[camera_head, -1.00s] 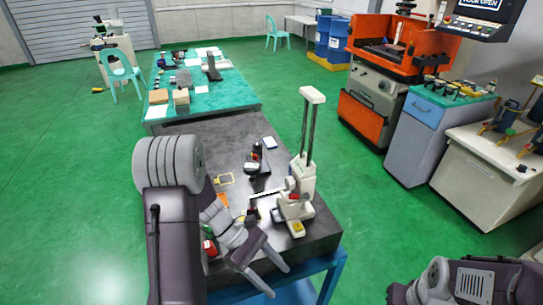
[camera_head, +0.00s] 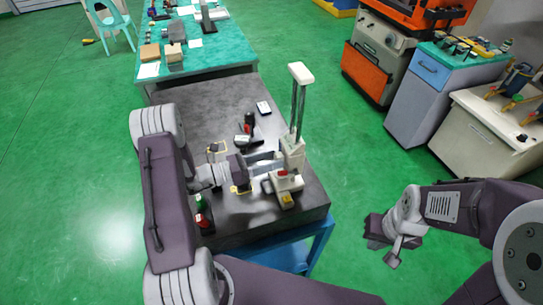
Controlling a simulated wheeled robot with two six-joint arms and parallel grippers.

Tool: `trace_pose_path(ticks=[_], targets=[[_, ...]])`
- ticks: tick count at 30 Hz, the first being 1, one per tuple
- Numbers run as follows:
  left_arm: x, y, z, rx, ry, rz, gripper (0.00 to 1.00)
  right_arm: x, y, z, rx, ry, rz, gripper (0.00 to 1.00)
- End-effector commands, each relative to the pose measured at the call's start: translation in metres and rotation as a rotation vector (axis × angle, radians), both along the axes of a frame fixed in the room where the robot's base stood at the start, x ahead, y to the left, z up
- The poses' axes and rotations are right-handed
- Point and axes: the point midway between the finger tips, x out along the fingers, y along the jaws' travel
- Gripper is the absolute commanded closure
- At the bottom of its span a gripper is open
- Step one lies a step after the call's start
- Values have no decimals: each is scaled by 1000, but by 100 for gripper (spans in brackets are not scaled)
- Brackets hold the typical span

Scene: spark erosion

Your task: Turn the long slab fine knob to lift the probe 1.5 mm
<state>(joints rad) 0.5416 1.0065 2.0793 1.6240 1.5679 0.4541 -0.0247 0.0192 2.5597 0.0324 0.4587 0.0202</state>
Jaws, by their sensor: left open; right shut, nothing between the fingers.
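A cream measuring stand with two tall rods (camera_head: 298,110) and a white top cap stands near the right edge of the dark slab table. Its carriage (camera_head: 292,150) sits low on the rods above a base (camera_head: 287,188) with red and yellow parts. My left gripper (camera_head: 279,163) is open. It reaches in from the left, with its fingers pointing right at the carriage. I cannot tell whether they touch it. The fine knob and the probe are too small or hidden to make out. My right gripper (camera_head: 388,254) is shut and empty over the green floor, right of the table.
The dark slab table (camera_head: 225,110) also holds a small black and red device (camera_head: 247,128), a white-faced pad (camera_head: 264,107), yellow frames, and red and green items (camera_head: 203,212) close to my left arm. A teal bench (camera_head: 205,65) stands behind.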

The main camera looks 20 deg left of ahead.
Motion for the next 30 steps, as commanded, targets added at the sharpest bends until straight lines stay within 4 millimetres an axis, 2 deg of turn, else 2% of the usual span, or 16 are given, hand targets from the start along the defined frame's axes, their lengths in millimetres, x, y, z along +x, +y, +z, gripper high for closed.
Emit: trace_pose_path(ticks=[8,9,15,21,29,30], targets=[[2,-4,-1,1,0,0,42,0,0,1,0,0,0,100],[2,-4,-1,1,0,0,48,0,0,1,0,0,0,100],[2,-3,0,2,0,1,100,0,0,1,0,0,0,100],[2,-3,2,-54,79,-1,100,0,0,11,0,0,0,100],[3,-3,0,-69,100,1,100,0,0,9,0,0,0,100],[3,-3,0,-69,99,0,60,0,0,9,0,0,0,100]])
